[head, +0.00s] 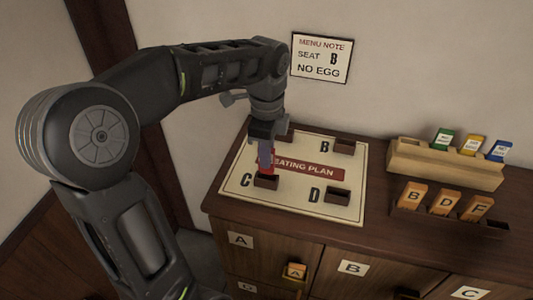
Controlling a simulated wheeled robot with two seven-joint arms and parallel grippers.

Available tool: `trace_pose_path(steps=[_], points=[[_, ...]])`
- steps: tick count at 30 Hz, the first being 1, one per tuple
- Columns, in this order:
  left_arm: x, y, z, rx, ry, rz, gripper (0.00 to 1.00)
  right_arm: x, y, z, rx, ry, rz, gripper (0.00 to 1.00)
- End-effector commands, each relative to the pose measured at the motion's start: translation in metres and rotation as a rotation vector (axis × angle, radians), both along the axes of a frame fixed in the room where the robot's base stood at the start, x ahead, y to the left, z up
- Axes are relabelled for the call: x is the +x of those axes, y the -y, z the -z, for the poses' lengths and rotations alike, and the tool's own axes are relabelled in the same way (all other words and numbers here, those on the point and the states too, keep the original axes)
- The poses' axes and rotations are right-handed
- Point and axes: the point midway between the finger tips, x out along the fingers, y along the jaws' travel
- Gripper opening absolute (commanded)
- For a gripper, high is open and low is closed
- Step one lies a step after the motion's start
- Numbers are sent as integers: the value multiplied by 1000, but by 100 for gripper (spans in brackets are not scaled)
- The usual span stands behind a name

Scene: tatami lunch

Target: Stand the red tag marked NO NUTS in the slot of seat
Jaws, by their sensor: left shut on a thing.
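My left gripper (265,146) points down over the seating plan board (237,180) and is shut on a red tag (269,162). The tag is upright, and its writing cannot be read from here. The slot block by B (344,146) and the one by D (338,196) look empty. Another block (285,135) is partly hidden behind my gripper. My right gripper is out of view.
A wall note (322,58) reads MENU NOTE, SEAT B, NO EGG. A wooden rack (430,168) at right holds green, yellow and blue tags. A dark rack (495,229) before it holds orange tags B, D and F.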

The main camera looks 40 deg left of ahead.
Motion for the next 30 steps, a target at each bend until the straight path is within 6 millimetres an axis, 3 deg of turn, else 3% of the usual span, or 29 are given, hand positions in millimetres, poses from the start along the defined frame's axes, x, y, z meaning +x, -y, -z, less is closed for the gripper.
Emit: trace_pose_path(steps=[30], points=[[0,0,8,0,0,0,0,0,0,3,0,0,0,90]])
